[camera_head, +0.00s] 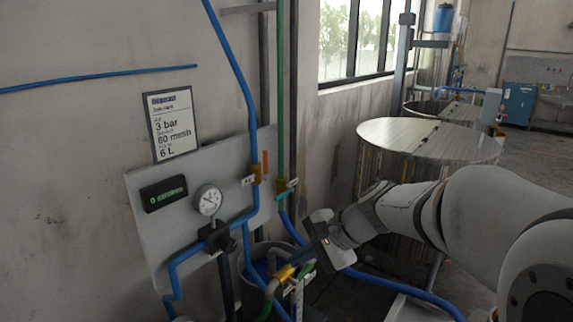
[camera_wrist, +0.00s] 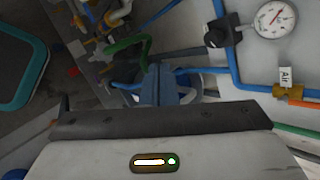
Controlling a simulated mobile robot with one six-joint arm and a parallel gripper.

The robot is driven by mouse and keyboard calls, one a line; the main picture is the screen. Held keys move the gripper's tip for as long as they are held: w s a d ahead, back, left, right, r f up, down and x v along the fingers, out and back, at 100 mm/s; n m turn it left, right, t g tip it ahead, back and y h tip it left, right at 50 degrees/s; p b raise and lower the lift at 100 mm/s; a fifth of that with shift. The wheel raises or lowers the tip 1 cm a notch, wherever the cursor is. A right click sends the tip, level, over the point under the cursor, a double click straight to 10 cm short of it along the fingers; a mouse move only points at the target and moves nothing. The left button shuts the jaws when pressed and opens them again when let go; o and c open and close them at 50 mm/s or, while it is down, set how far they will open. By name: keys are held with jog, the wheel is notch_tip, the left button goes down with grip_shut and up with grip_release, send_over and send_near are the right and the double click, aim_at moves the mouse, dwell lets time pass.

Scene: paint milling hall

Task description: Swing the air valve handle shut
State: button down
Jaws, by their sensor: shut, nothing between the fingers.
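The air valve (camera_head: 255,173) is a brass body on the vertical blue pipe, beside a small "Air" label. Its orange handle (camera_head: 265,162) points up, roughly along the pipe. In the wrist view the brass air valve (camera_wrist: 288,92) is at the right edge with its label, and part of the orange handle (camera_wrist: 300,129) shows there. My gripper (camera_head: 301,257) is below and right of the valve, apart from it, low in front of the panel. In the wrist view my gripper's blue fingers (camera_wrist: 160,84) are together with nothing between them.
The grey panel (camera_head: 150,222) carries a gauge (camera_head: 208,200), a black regulator (camera_head: 215,237) and a display (camera_head: 164,193). A second valve with a teal handle (camera_head: 287,188) is right of the air valve. Hoses and a brass fitting (camera_head: 284,273) crowd the space near my fingers. A round-topped vessel (camera_head: 395,135) stands behind my arm.

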jog(key=w+a+r+m+t+y+p, duration=0.1)
jog(key=w+a+r+m+t+y, duration=0.2)
jog(key=w, duration=0.4)
jog(key=w+a+r+m+y, duration=0.1)
jog(key=w+r+m+y, duration=0.15)
jog(key=w+m, duration=0.4)
jog(key=m+t+p, duration=0.1)
jog(key=m+t, duration=0.4)
jog(key=m, duration=0.1)
send_near(266, 156)
jog(key=s+a, duration=0.1)
jog(key=a, duration=0.1)
jog(key=shift+y, duration=0.25)
jog(key=p+x, duration=0.1)
jog(key=x, duration=0.1)
jog(key=p+x, duration=0.1)
jog(key=x, duration=0.4)
jog(key=shift+w+a+f+p, duration=0.1)
jog(key=shift+w+f+p, duration=0.1)
jog(key=shift+f+p, duration=0.2)
jog(key=shift+w+a, duration=0.25)
jog(key=shift+a, duration=0.1)
jog(key=shift+w+d+r+p, duration=0.15)
jog(key=shift+w+d+p, duration=0.2)
jog(key=shift+w+d, duration=0.3)
jog(key=shift+w, duration=0.1)
